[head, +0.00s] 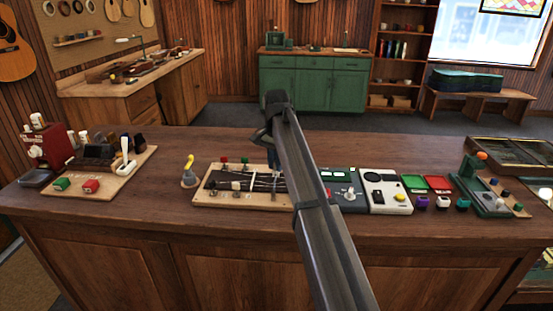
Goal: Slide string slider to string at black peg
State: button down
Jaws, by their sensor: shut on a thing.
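The string board (205,201) is a pale wooden base with a dark panel and thin light strings, lying on the counter at the middle. A red peg (224,160) and a green peg (245,160) stand along its back edge. I cannot make out a black peg; my arm covers the board's right part. My gripper (274,168) is low over the right half of the dark panel, pointing down. It is shut on a small piece at the strings, apparently the string slider, which is mostly hidden. A small pale piece (236,186) lies on the panel to the left.
A yellow-topped grey item (189,172) stands just left of the board. To the right are a grey device (350,200), a white box (387,192), red and green trays and a green stand (480,190). The counter's front strip is clear.

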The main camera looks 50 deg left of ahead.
jog(key=shift+s+d, duration=0.95)
jog(key=shift+d, duration=0.05)
jog(key=shift+a, duration=0.1)
jog(key=c, duration=1)
grip_release()
jog(key=shift+r, duration=0.1)
notch_tip(320, 180, up, 14)
jog(key=shift+f, duration=0.15)
